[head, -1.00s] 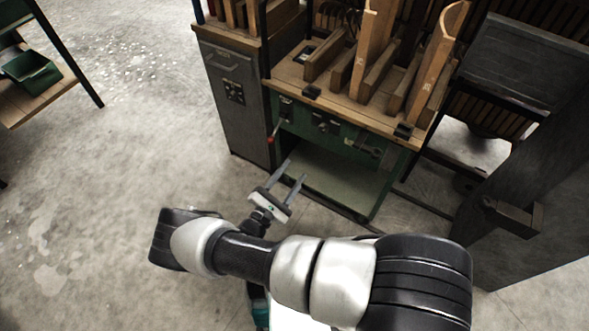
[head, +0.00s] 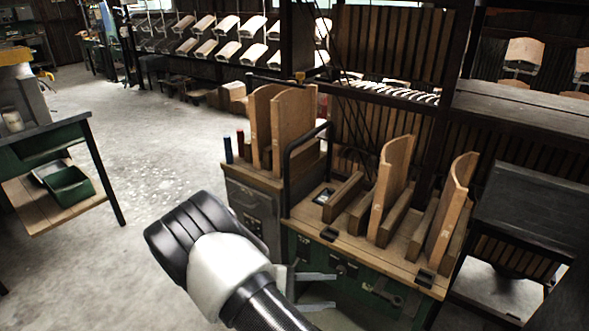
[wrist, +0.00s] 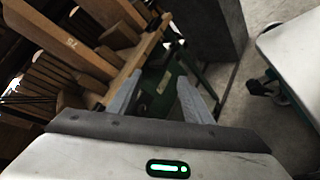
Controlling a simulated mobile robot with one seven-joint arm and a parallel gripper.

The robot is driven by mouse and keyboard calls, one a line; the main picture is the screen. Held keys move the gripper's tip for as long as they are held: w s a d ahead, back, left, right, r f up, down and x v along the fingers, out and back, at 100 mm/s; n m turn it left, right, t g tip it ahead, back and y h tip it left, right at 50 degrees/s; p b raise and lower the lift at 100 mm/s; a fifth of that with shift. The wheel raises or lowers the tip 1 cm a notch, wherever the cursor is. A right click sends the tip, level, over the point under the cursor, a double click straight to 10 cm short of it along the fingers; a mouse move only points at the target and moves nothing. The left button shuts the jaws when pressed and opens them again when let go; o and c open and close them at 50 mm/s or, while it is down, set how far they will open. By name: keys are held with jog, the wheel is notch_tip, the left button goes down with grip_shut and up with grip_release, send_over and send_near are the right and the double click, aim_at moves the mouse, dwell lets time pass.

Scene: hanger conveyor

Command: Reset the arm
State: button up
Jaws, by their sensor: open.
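My gripper (head: 318,290) shows in the head view at the bottom centre, partly hidden behind my own arm. Its two grey fingers stand apart with nothing between them, in front of the green side of the workbench (head: 347,268). In the wrist view my gripper (wrist: 160,97) also shows its two fingers spread and empty. The wooden bench top and the green bench frame (wrist: 152,82) lie beyond the fingers there. I cannot tell the exact gap between the fingers and the bench.
Curved wooden panels (head: 391,185) stand upright on the bench. A grey cabinet (head: 252,212) adjoins it on the left. A table with a green bin (head: 68,187) is at the far left. Racks of seats (head: 205,35) line the back. Open concrete floor lies to the left.

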jog(key=s+d+r+m+t+y, duration=0.15)
jog(key=s+r+m+y, duration=0.35)
jog(key=r, duration=0.6)
jog(key=s+d+r+m+y, duration=0.35)
jog(key=s+r, duration=0.45)
jog(key=r, duration=0.3)
jog(key=s+d+r+m+y, duration=0.25)
jog(key=s+r+y, duration=0.3)
jog(key=r, duration=0.55)
notch_tip(320, 180, up, 20)
jog(key=a+p, duration=0.1)
jog(key=p, duration=1.9)
jog(key=shift+s, duration=0.35)
jog(key=shift+a+f, duration=0.1)
jog(key=shift+f, duration=0.05)
